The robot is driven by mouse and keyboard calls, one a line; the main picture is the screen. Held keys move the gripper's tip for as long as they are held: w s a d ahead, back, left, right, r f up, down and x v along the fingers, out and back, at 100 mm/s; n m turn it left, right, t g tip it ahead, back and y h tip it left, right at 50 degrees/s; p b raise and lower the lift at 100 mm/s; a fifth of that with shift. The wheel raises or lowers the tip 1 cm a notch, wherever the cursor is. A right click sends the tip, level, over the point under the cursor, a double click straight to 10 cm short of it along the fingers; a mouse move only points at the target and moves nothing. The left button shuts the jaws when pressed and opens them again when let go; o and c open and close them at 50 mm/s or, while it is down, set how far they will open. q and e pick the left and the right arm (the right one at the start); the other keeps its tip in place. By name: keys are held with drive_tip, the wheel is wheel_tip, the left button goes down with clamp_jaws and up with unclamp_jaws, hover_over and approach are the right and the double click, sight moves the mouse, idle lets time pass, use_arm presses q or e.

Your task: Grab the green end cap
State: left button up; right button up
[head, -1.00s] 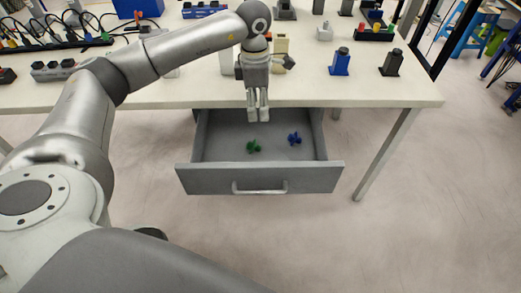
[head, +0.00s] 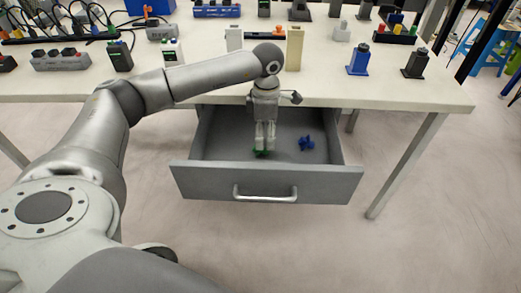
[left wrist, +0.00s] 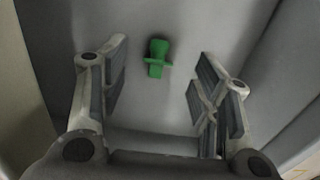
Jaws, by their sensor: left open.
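The green end cap (left wrist: 158,58) lies on the drawer floor. In the left wrist view it sits between and a little beyond my open fingers, apart from both. In the head view the green end cap (head: 260,153) is mostly hidden behind the fingertips. My left gripper (head: 264,149) points down into the open drawer (head: 265,184), directly over the cap. It also shows in the left wrist view (left wrist: 158,95), open and empty. My right gripper is not in view.
A blue piece (head: 306,143) lies in the drawer to the right of the green cap. The drawer walls surround the gripper, and the white table (head: 400,92) is above and behind. Several blocks stand on the table. The floor in front is clear.

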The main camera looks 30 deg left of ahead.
use_arm(q)
drive_tip(key=f, duration=0.4)
drive_tip(key=shift+s+a+f, duration=0.15)
drive_tip(key=shift+s+a, duration=0.1)
drive_tip(key=shift+a, duration=0.15)
drive_tip(key=shift+w+f, duration=0.1)
drive_tip(key=shift+f, duration=0.45)
drive_tip(key=c, duration=0.9)
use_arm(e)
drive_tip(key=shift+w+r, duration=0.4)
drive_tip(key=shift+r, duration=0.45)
